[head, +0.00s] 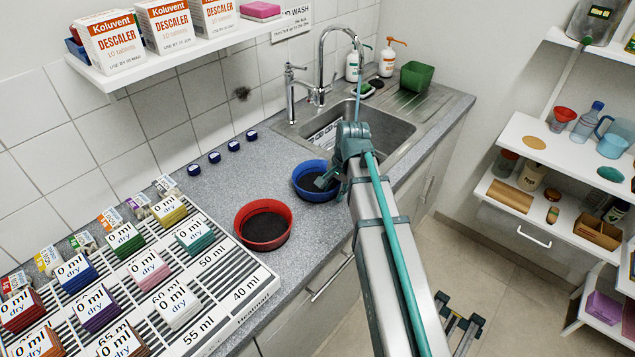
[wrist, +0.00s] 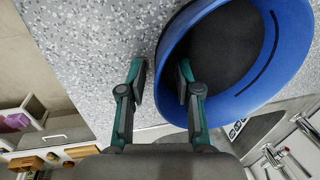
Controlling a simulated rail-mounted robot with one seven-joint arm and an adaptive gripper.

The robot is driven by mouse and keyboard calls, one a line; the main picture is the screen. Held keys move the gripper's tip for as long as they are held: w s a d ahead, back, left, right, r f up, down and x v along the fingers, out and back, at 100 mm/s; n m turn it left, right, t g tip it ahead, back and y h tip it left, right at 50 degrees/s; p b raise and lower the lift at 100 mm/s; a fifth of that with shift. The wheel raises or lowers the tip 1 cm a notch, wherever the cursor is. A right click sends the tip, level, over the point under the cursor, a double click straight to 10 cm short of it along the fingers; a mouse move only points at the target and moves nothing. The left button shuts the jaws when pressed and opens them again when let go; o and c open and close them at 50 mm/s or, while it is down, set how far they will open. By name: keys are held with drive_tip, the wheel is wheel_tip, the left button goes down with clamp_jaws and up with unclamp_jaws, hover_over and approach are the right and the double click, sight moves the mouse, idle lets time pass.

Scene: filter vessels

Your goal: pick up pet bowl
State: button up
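A blue bowl (head: 303,191) with a dark grey inside stands on the speckled counter, left of the sink. It fills the upper right of the wrist view (wrist: 297,60). A red bowl (head: 240,232) with a dark inside stands nearer, to its left in the head view. Which of them the task calls the pet bowl is not marked. My gripper (wrist: 162,82) is open at the blue bowl's rim: one finger is outside over the counter, the other inside the rim. Gaps show beside the rim. In the head view my arm partly hides the gripper and the bowl's right side.
A tray of labelled coloured blocks (head: 235,318) lies left of the red bowl. The steel sink (head: 385,130) with its tap (head: 322,70) is behind my arm. Several dark blue caps (head: 214,157) line the wall side. A shelf of descaler boxes (head: 165,62) hangs above.

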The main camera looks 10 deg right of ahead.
drive_tip(key=shift+f, duration=0.2)
clamp_jaws()
drive_tip(key=shift+r, duration=0.15)
idle(0.3)
